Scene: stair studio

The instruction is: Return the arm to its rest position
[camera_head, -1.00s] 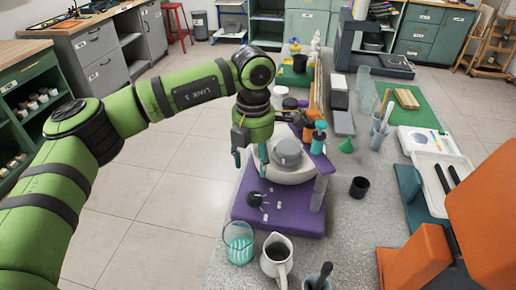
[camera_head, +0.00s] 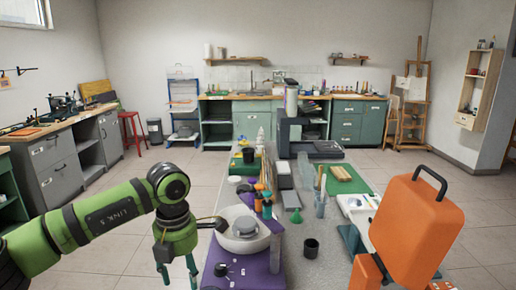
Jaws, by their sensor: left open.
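My left arm is green and comes in from the left. My left gripper (camera_head: 178,272) points down with its two teal fingers apart. Nothing shows between them, and the lower picture edge is close to the fingertips. It hangs left of the purple stand (camera_head: 245,270) and the white round basin (camera_head: 242,238) with a grey disc in it. The gripper looks apart from both. My right gripper is not in view.
A long grey bench (camera_head: 318,268) runs away from me with a black cup (camera_head: 311,248), a green funnel (camera_head: 296,217) and a green mat (camera_head: 345,182). A large orange shape with a black handle (camera_head: 430,180) stands at right. Floor left of the bench is clear.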

